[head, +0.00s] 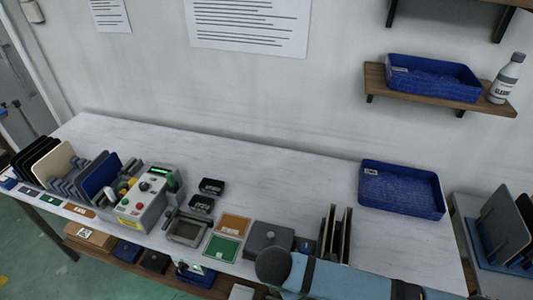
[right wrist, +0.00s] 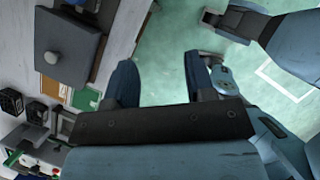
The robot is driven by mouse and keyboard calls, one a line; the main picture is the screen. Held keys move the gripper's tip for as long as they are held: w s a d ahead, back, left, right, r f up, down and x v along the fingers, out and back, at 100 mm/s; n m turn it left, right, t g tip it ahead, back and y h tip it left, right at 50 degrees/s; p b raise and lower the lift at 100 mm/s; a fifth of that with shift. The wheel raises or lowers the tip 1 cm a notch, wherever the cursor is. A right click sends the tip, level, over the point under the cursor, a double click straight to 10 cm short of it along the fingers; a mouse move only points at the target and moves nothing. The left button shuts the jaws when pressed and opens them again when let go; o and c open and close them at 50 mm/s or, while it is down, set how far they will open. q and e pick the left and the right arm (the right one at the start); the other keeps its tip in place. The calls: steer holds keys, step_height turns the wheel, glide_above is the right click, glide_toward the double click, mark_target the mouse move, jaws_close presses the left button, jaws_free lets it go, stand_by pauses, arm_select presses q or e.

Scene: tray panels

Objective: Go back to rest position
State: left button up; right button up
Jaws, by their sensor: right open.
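My right gripper (right wrist: 160,78) is open and empty in the right wrist view. Its two dark blue fingers stand apart, with green floor showing between them, and the tabletop's edge lies to their left. In the head view my blue-grey arm crosses the bottom right in front of the table's near edge, and no fingertips show on it. More blue-grey arm parts of mine fill the top right of the right wrist view.
The white table (head: 290,170) carries a control box (head: 146,205), upright panels in racks, a grey box (head: 270,237) and a blue tray (head: 402,212) at right. A wall shelf (head: 375,82) holds another blue tray (head: 432,90) and a bottle (head: 507,78). The table's back middle is clear.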

steer(key=s+a+f+m+t+y, duration=0.1)
steer(key=s+a+f+m+y, duration=0.1)
steer(key=a+f+m+y, duration=0.35)
steer(key=s+d+f+m+t, duration=0.1)
steer(key=s+d+m+t, duration=0.2)
steer(key=d+m, duration=0.4)
steer(key=s+d+m+t+y, duration=0.1)
steer(key=s+d+m+t, duration=0.2)
steer(key=d, duration=0.8)
steer(key=m+t, duration=0.2)
steer(key=m, duration=0.2)
steer(key=shift+d+f, duration=0.25)
steer(key=shift+f, duration=0.1)
arm_select(q)
steer(key=shift+s+r, duration=0.1)
arm_select(e)
steer(key=shift+y, duration=0.25)
